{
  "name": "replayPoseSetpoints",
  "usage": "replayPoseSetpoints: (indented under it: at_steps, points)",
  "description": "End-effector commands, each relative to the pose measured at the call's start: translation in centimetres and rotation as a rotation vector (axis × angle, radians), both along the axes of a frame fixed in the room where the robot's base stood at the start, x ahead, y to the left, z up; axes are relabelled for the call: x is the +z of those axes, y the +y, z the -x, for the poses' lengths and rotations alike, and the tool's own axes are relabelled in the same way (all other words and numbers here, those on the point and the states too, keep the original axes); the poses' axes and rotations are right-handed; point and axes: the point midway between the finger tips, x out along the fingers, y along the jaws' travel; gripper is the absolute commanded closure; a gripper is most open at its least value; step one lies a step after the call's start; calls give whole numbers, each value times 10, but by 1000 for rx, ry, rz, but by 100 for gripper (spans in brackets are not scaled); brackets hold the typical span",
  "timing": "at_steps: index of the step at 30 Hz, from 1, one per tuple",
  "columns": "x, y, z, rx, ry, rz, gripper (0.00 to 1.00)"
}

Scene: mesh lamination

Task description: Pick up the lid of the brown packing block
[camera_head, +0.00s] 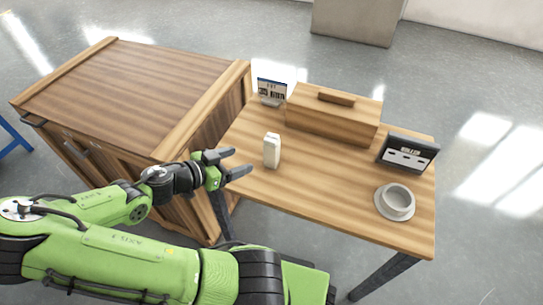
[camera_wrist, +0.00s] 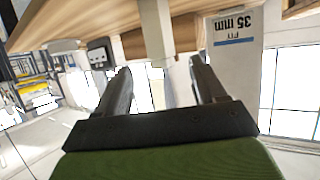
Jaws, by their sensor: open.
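The brown packing block (camera_head: 330,122) is a wooden box at the back of the small table. Its lid (camera_head: 352,103) lies on top and carries a raised bar handle (camera_head: 337,97). My gripper (camera_head: 242,162) is open and empty at the table's left front edge, apart from the block and to its left. In the wrist view the two fingers (camera_wrist: 165,85) stand apart with nothing held between them. The lid cannot be made out for sure in the wrist view.
A white upright carton (camera_head: 272,150) stands between my gripper and the block. A label stand (camera_head: 271,91) is left of the block. A dark cassette-like box (camera_head: 408,153) and a grey cup on a saucer (camera_head: 396,199) are at right. A wooden cabinet (camera_head: 135,90) adjoins at left.

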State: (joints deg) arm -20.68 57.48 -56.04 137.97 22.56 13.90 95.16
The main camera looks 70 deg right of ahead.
Motion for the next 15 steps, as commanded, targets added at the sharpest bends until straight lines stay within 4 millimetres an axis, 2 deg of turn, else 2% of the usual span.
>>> replayPoseSetpoints:
  at_steps: [12,15]
  points:
    - [-35,-72,47,-8,1,3,30]
    - [-39,-80,52,-5,-1,2,30]
